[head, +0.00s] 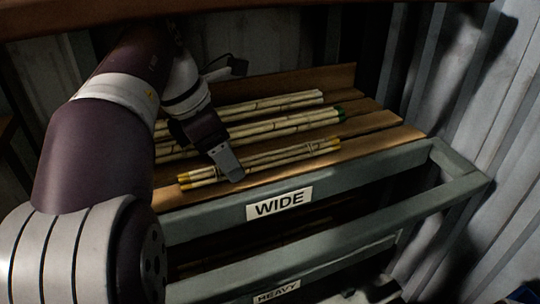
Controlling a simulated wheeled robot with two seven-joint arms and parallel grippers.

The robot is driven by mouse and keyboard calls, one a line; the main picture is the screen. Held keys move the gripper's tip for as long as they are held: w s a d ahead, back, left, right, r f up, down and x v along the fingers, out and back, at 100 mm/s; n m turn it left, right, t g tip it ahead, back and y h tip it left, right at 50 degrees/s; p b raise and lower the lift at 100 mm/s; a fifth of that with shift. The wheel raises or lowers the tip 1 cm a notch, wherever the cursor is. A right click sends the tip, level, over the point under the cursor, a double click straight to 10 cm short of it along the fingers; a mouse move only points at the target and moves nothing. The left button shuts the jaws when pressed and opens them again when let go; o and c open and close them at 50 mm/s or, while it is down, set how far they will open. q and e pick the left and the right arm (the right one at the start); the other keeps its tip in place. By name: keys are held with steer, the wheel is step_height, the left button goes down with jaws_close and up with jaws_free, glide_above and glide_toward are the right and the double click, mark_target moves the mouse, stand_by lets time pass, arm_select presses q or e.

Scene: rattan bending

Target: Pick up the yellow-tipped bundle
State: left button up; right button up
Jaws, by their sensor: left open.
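The yellow-tipped bundle (285,157) of pale rattan sticks lies nearest the front edge of the wooden shelf. Its yellow ends show at the left and right. My left gripper (234,172) comes down from above over the left half of the bundle. One finger shows in front of the sticks and hides part of them. The other finger is hidden, so contact cannot be told. The gripper is open, and the bundle rests on the shelf. My right gripper is not in view.
A green-tipped bundle (285,125) lies just behind, and another pale bundle (270,103) lies behind that. A grey metal rack rail (350,182) with a "WIDE" label (279,204) runs along the shelf front. A lower tier carries a "HEAVY" label (276,292). Corrugated walls stand behind and right.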

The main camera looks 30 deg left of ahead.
mark_target(264, 156)
arm_select(q)
steer(key=w+d+p, duration=0.1)
steer(key=w+d, duration=0.1)
steer(key=w+d+p, duration=0.1)
steer(key=w, duration=0.1)
steer(key=shift+w+d+r, duration=0.15)
steer(key=shift+d+r, duration=0.05)
steer(key=shift+d, duration=0.15)
steer(key=shift+b+x, duration=0.85)
steer(key=shift+x, duration=0.05)
steer(key=shift+r, duration=0.1)
steer(key=c, duration=1.2)
